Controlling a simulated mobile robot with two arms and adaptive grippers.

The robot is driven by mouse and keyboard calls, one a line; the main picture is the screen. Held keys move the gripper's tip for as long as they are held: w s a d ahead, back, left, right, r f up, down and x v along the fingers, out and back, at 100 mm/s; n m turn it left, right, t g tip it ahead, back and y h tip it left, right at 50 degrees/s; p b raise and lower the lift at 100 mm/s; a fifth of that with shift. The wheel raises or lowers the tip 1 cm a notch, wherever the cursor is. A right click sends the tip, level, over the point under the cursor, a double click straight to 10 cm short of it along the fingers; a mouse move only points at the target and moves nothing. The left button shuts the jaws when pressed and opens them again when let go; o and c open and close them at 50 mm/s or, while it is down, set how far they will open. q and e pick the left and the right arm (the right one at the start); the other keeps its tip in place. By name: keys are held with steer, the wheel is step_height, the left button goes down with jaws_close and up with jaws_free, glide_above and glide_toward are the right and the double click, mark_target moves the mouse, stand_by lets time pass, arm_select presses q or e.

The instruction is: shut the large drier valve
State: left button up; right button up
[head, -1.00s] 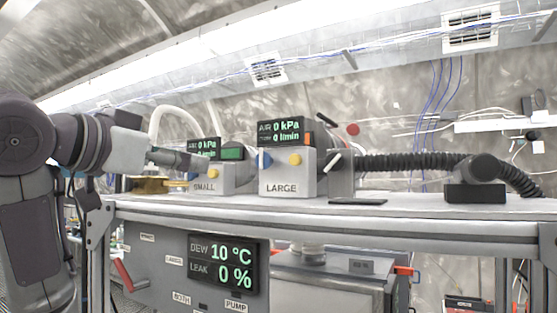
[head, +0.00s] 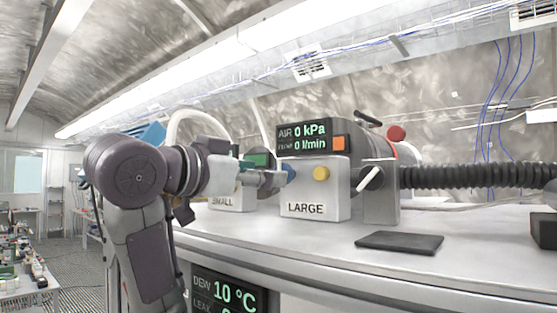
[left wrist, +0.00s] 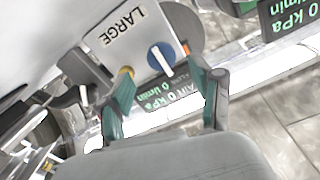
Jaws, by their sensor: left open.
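The large drier is a pale box (head: 314,197) marked LARGE on the bench, with a yellow knob (head: 321,173) on its front. A blue round knob (head: 291,172) sits at its left side; in the left wrist view the blue knob (left wrist: 158,55) has a white bar across it. A white lever (head: 370,178) stands tilted on the grey block right of the box. My left gripper (head: 274,179) is open beside the blue knob. In the left wrist view its green-padded fingers (left wrist: 163,75) stand either side of the blue knob, apparently not touching it. My right gripper is out of view.
The small drier box (head: 222,205) is partly hidden behind my left arm. A black flat pad (head: 399,243) lies on the bench top (head: 330,250). A black ribbed hose (head: 465,175) runs right.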

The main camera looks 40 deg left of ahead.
arm_select(q)
steer(key=w+p, duration=0.1)
steer(key=w, duration=0.2)
steer(key=shift+r, duration=0.15)
steer(key=shift+w, duration=0.4)
steer(key=shift+w+p, duration=0.25)
steer(key=shift+p, duration=0.15)
steer(key=shift+w+d, duration=0.1)
steer(key=shift+w, duration=0.05)
steer(key=c, duration=1.1)
steer(key=shift+c, duration=0.2)
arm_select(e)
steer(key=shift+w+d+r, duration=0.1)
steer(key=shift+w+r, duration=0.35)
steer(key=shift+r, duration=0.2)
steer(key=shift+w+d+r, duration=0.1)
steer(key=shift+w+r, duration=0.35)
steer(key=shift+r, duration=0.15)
